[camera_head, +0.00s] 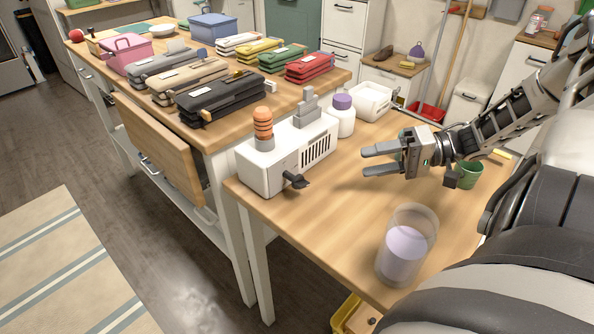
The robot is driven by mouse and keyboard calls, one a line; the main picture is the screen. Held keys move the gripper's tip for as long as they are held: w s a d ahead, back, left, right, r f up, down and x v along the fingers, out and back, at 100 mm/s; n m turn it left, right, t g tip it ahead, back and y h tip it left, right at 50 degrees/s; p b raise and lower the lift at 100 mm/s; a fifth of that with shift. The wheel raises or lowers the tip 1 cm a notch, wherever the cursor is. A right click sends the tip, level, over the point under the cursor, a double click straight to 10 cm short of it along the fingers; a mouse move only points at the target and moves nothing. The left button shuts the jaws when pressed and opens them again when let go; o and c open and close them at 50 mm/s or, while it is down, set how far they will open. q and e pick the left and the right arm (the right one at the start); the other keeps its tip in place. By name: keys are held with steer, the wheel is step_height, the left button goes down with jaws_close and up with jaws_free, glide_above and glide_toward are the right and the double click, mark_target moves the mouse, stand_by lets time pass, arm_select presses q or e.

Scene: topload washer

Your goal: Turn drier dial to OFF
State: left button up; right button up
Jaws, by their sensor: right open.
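A white box-shaped machine (270,174) with dark vent slots stands on the near wooden table, most likely the drier. A dark dial or knob (295,180) sticks out from its front, low and near the middle. I cannot read any OFF mark or tell the dial's setting. My right gripper (367,162) is open and empty above the table, to the right of the machine and its dial. Its two fingers point left toward the machine, with a clear gap and no contact. My left gripper is not in view.
An orange ribbed piece (263,125) and a grey block (306,108) stand on the machine. A purple-capped white jar (341,118) is behind it. A clear cylinder with lilac contents (405,250) stands nearer, and a green cup (468,175) at right. Tabletop (325,220) before the dial is clear.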

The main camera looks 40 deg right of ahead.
mark_target(302, 182)
steer(key=shift+f+b, duration=0.4)
steer(key=shift+f, duration=0.45)
steer(key=shift+w+a, duration=0.1)
steer(key=shift+w, duration=0.05)
steer(key=shift+w+a+f, duration=0.15)
steer(key=shift+w+a, duration=0.1)
steer(key=b+x, duration=0.6)
steer(key=x, duration=0.8)
steer(key=shift+f, duration=0.1)
steer(key=shift+w+a+b, duration=0.25)
steer(key=shift+a+b, duration=0.1)
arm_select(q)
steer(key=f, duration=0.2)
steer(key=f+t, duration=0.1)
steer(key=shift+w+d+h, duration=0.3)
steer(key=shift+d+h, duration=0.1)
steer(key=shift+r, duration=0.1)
arm_select(e)
steer(key=shift+r, duration=0.2)
steer(key=c, duration=1)
